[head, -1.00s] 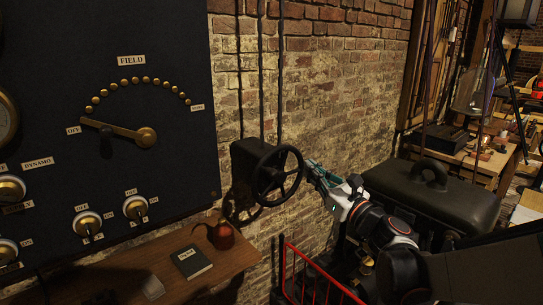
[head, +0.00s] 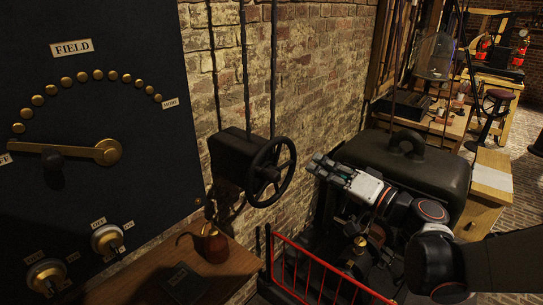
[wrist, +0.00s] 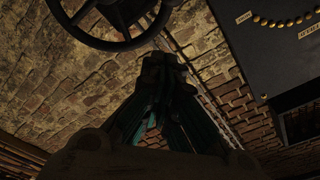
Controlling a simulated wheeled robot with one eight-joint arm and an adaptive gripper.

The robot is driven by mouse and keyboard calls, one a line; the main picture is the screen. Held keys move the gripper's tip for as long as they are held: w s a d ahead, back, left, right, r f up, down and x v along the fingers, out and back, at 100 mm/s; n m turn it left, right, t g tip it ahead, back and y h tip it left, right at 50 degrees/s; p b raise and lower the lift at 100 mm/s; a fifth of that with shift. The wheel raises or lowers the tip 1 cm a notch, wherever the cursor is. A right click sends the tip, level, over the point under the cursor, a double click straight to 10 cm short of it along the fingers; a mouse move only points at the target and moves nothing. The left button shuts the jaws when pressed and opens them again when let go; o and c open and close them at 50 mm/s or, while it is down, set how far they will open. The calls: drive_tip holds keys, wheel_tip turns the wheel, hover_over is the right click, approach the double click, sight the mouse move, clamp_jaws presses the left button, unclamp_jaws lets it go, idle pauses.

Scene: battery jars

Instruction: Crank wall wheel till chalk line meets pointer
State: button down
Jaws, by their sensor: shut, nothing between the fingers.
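The black wall wheel (head: 272,172) is a spoked handwheel on a dark box (head: 233,155) fixed to the brick wall. Its lower rim also shows at the top of the wrist view (wrist: 112,42). My gripper (head: 318,165) is to the right of the wheel and apart from it in the head view. In the wrist view my gripper (wrist: 163,62) is shut and empty, its fingertips just below the rim. I cannot make out a chalk line or a pointer on the wheel.
A dark panel (head: 90,195) with a brass FIELD lever (head: 75,151) is at left. A wooden shelf (head: 225,268) holds a copper can (head: 214,244) and a dark book (head: 182,282). A red railing (head: 320,272) stands below the wheel. A large dark case (head: 400,165) is behind my arm.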

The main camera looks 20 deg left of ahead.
drive_tip(key=w+a+f+b, duration=0.1)
drive_tip(key=a+b, duration=0.3)
drive_tip(key=a, duration=0.5)
drive_tip(key=shift+w+f+n, duration=0.2)
drive_tip(key=shift+f+n, duration=0.1)
drive_tip(key=shift+f, duration=0.15)
